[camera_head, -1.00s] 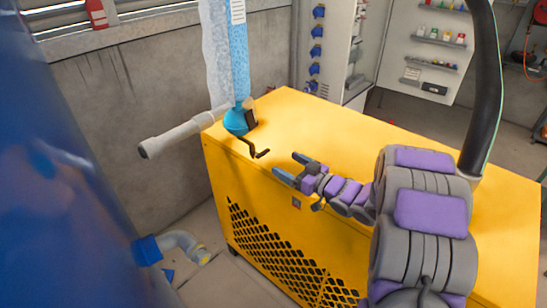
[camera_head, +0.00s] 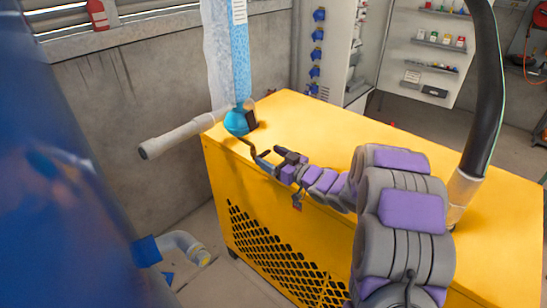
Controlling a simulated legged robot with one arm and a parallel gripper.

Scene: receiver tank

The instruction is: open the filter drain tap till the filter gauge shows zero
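A tall filter column (camera_head: 239,60), partly clear and light blue, stands at the upper left of the yellow housing, with a blue rounded base (camera_head: 237,122). A small dark block sits on the side of this base. A thin dark tap lever (camera_head: 249,146) hangs from the base toward my gripper. My gripper (camera_head: 266,157) is open, its fingers pointing left at the lever's lower end. The lever's end shows close to or between the fingers; I cannot tell if they touch. No gauge reading can be made out.
The yellow housing (camera_head: 330,128) lies below my arm, its top mostly clear. A grey pipe (camera_head: 180,138) juts left from the filter. A large blue tank (camera_head: 60,180) fills the left side. A thick black hose (camera_head: 487,90) rises at the right.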

